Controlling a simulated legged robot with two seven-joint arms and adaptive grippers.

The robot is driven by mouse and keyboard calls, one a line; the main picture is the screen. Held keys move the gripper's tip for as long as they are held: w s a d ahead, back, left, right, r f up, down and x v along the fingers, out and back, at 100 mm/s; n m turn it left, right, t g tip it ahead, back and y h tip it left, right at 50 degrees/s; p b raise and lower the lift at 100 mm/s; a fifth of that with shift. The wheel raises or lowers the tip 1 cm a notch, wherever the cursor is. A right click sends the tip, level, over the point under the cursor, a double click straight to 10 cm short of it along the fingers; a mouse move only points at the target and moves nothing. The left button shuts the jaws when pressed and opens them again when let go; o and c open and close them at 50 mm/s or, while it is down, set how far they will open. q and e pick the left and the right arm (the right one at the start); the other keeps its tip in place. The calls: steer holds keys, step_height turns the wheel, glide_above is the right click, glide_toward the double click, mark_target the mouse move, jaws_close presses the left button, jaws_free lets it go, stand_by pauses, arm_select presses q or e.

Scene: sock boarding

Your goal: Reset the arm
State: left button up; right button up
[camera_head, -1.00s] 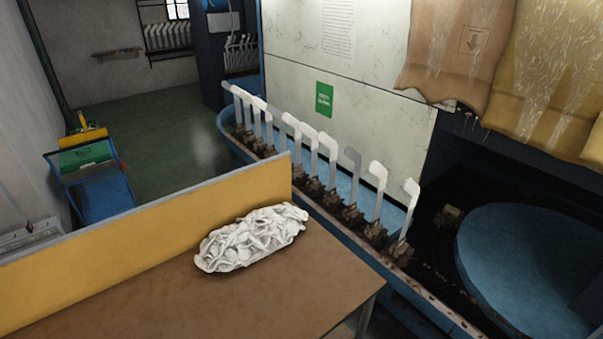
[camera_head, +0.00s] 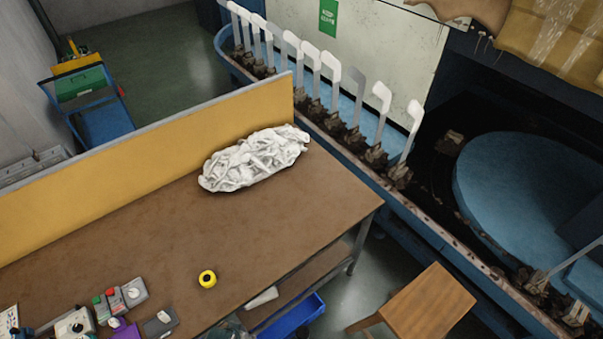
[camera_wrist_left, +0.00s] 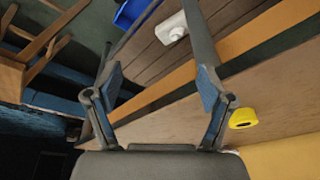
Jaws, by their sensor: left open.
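My left gripper (camera_wrist_left: 160,90) shows in the left wrist view with its two blue-padded fingers spread apart and nothing between them. Neither gripper shows in the head view. A pile of white socks (camera_head: 254,158) lies on the brown table (camera_head: 250,225) near the yellow partition. A row of upright white sock forms (camera_head: 330,75) stands along the blue machine rail to the right of the table. My right gripper is in no view.
A yellow roll (camera_head: 207,279) and control boxes (camera_head: 134,291) sit on the table. A wooden stool (camera_head: 428,303) and a blue bin (camera_head: 293,316) are below its right side. The yellow partition (camera_head: 150,165) edges the table. A blue cart (camera_head: 100,120) stands beyond it.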

arm_select(q)
steer(key=s+f+g+b, duration=0.1)
steer(key=s+f, duration=0.1)
steer(key=f, duration=0.9)
steer(key=s+f+b, duration=0.1)
steer(key=s+f, duration=0.1)
steer(key=f, duration=0.9)
steer(key=s+a+f+g+b, duration=0.1)
steer(key=s+a+f, duration=0.2)
steer(key=s+f, duration=1.2)
steer(key=shift+s+a+f+b, duration=0.15)
steer(key=shift+s+f+b, duration=0.25)
steer(key=shift+s, duration=0.6)
